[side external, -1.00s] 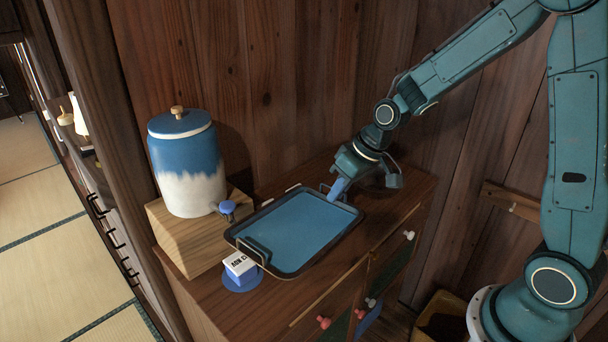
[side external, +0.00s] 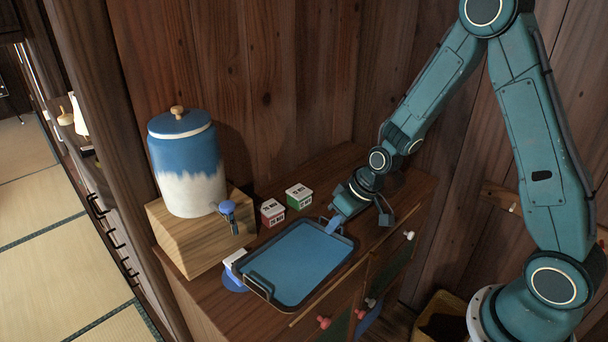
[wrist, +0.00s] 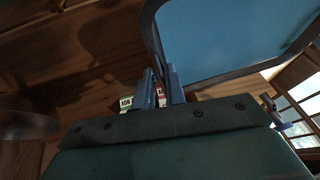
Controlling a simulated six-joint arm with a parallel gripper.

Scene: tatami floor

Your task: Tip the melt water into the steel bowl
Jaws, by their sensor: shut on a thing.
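A dark-rimmed tray (side external: 300,262) with wire handles and a flat blue inside is over the cabinet top; whether the blue is water I cannot tell. My gripper (side external: 334,224) is shut on its far-right handle. In the wrist view the fingers (wrist: 162,84) are close together at the edge of the tray (wrist: 230,40). The tray looks close to the cabinet top, but I cannot tell whether it touches. No steel bowl shows in either view.
A blue-and-white lidded crock (side external: 190,170) with a tap (side external: 228,208) stands on a wooden block (side external: 190,240). A red box (side external: 272,212) and a green box (side external: 299,196) sit behind the tray. A white box (side external: 234,260) is partly hidden at its left.

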